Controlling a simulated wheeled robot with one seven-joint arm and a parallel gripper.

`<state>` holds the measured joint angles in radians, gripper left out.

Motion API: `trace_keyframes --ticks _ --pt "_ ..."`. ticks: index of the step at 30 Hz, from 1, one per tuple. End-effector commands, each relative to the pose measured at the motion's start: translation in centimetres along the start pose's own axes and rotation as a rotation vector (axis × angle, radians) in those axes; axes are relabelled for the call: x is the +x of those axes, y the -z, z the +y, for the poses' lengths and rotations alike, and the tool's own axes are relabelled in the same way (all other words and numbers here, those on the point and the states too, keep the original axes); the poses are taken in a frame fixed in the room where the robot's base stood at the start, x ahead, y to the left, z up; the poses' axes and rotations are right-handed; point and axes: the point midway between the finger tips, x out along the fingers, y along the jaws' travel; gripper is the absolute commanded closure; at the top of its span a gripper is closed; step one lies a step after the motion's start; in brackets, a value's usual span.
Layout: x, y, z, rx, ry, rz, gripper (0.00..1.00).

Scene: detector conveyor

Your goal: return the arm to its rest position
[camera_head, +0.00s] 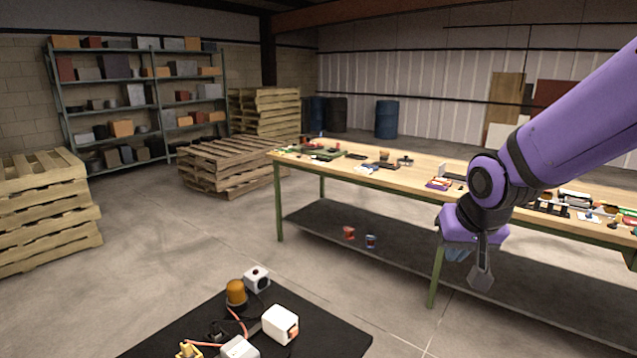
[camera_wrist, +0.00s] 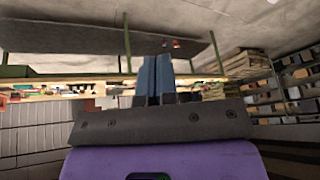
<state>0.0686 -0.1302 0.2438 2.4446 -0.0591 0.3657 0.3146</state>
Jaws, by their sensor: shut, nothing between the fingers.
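My purple arm reaches in from the right side of the head view, bent at a dark round joint. My gripper (camera_head: 481,277) hangs at its end, in front of the long workbench and apart from it. In the wrist view the two blue-grey fingers (camera_wrist: 155,72) lie side by side, shut with nothing between them. The wrist view looks upside down, with the bench and its lower shelf above the fingers.
The workbench (camera_head: 335,170) carries many small parts; its lower shelf (camera_head: 330,222) holds two small items. A black table (camera_head: 330,340) with an orange beacon (camera_head: 236,292) and white boxes (camera_head: 280,324) stands at the front. Pallets (camera_head: 45,215) and shelving (camera_head: 110,140) stand left. Floor between is clear.

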Motion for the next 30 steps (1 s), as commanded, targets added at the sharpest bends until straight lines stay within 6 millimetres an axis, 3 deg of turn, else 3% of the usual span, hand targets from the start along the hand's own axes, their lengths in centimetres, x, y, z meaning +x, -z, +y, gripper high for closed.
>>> trace_keyframes --ticks 1,9,18,24,30 --pt "-1.6 -0.3 0.6 -0.007 -0.011 0.010 1.00" --pt "-8.9 -3.3 3.4 -0.039 -0.053 0.015 1.00" --pt "-15.5 -8.3 5.9 -0.068 -0.048 0.011 1.00" --pt "-17.7 -10.8 6.8 -0.084 -0.031 0.005 1.00" --pt "-18.2 -11.5 7.0 -0.089 -0.025 0.002 1.00"
